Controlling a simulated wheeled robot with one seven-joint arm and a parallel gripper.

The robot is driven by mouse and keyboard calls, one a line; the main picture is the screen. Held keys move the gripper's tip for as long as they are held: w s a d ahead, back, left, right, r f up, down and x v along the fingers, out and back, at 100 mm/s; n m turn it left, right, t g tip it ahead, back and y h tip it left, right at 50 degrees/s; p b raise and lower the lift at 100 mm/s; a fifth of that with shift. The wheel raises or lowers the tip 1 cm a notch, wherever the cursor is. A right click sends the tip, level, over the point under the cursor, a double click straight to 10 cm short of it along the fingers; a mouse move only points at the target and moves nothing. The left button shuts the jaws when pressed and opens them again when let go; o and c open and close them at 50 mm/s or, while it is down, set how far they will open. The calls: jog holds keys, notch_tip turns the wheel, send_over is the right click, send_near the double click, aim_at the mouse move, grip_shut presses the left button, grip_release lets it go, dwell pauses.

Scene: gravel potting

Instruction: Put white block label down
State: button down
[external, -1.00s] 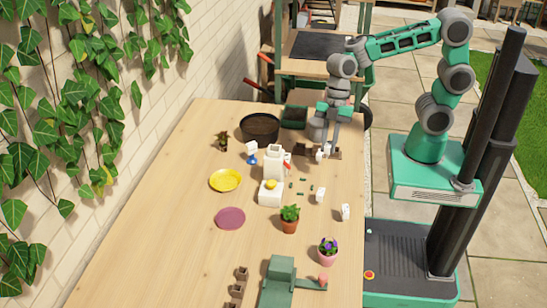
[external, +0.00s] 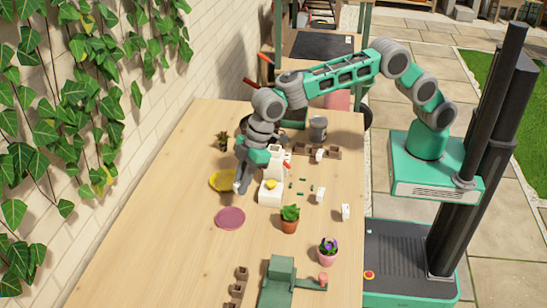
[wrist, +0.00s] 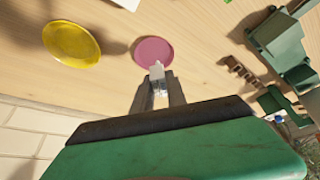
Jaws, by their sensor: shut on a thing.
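My gripper (external: 241,188) is shut on a small white block label (wrist: 157,71), whose pale end shows between the two fingers (wrist: 158,92) in the wrist view. In the external view my gripper points down beside the yellow saucer (external: 221,180), covering part of it, and the held label cannot be made out there. In the wrist view the label overlaps the lower edge of the purple saucer (wrist: 153,49), and the yellow saucer (wrist: 71,41) is to its left. Other white blocks (external: 320,195) (external: 346,211) stand on the right part of the table.
A white container with a yellow item (external: 270,193) stands just right of my gripper. A potted plant (external: 289,219), a purple flower pot (external: 328,251) and a green device (external: 280,276) stand nearer the front. The wooden table is clear at its front left.

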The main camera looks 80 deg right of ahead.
jog(key=w+f, duration=0.1)
jog(key=w+a+f, duration=0.1)
jog(key=f, duration=0.1)
jog(key=w+a+f+p, duration=0.1)
jog(key=f, duration=0.1)
jog(key=shift+w+f, duration=0.1)
jog(key=shift+w, duration=0.05)
notch_tip(320, 180, down, 3)
jog(key=shift+r+p, duration=0.2)
jog(key=shift+p, duration=0.35)
jog(key=shift+f+b, duration=0.3)
jog(key=shift+f, duration=0.15)
jog(key=c, duration=1.3)
grip_release()
jog(key=shift+c, duration=0.2)
